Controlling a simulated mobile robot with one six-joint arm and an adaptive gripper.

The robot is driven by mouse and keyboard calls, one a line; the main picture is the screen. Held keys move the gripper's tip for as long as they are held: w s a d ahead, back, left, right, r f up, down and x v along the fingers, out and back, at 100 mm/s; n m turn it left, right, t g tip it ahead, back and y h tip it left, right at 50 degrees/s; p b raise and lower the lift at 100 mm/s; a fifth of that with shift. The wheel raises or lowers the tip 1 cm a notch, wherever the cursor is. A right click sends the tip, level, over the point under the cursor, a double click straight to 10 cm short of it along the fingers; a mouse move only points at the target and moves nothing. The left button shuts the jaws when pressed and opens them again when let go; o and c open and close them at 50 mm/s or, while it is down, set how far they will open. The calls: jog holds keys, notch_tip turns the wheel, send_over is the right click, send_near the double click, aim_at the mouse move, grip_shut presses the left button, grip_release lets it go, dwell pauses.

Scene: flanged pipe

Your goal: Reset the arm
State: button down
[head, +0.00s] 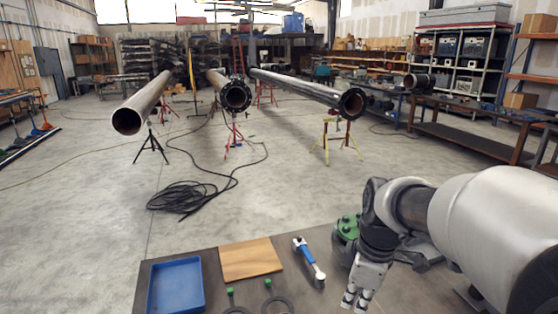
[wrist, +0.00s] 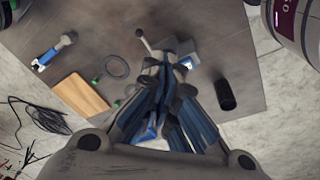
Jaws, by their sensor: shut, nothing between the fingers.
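My gripper (head: 356,299) is at the lower right in the head view, pointing down over the right part of the dark table (head: 220,245). In the wrist view my gripper (wrist: 172,70) shows at the middle with its fingers together and nothing between them. My arm comes in from the right edge in the head view. The fingers hide part of the tabletop in the wrist view.
The table holds a blue tray (head: 175,286), a wooden board (head: 251,259), a blue-handled tool (head: 309,262), dark rings and a green object (head: 347,227) partly behind my arm. A black cylinder (wrist: 225,95) shows in the wrist view. Long pipes (head: 143,104) rest on stands beyond open floor.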

jog(key=s+a+m+t+b, duration=0.1)
jog(key=s+m+t+b, duration=0.1)
jog(key=s+m, duration=1)
jog(key=shift+s+a+r+m+t+h, duration=0.15)
jog(key=shift+s+a+m+t+h, duration=0.35)
jog(key=shift+s, duration=3.25)
jog(key=shift+d, duration=0.25)
